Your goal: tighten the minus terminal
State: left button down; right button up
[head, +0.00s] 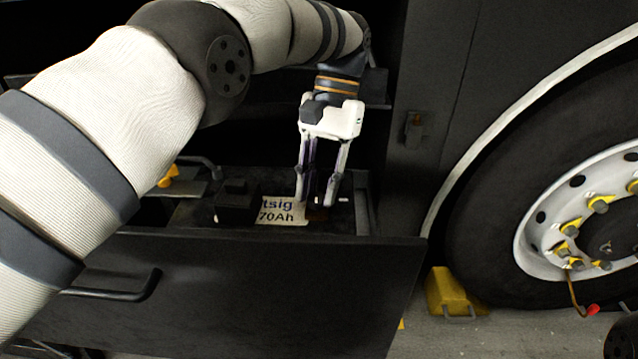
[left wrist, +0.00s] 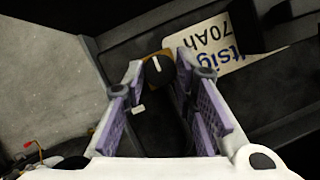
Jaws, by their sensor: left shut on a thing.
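The battery sits in the open drawer, and its pale label (head: 283,211) reads "tsig" and "70Ah". The label also shows in the left wrist view (left wrist: 222,45). My left gripper (head: 318,203) points down over the right end of the battery. My right gripper is not in view.
A black block (head: 237,203) stands on the battery left of the label. The drawer front (head: 250,290) with its handle (head: 118,294) is nearest me. A cabinet wall stands close to the right of my gripper. A wheel (head: 560,200) and a yellow chock (head: 452,293) are further right.

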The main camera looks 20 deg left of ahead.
pick_arm(q)
jog(key=c, duration=1.3)
grip_release()
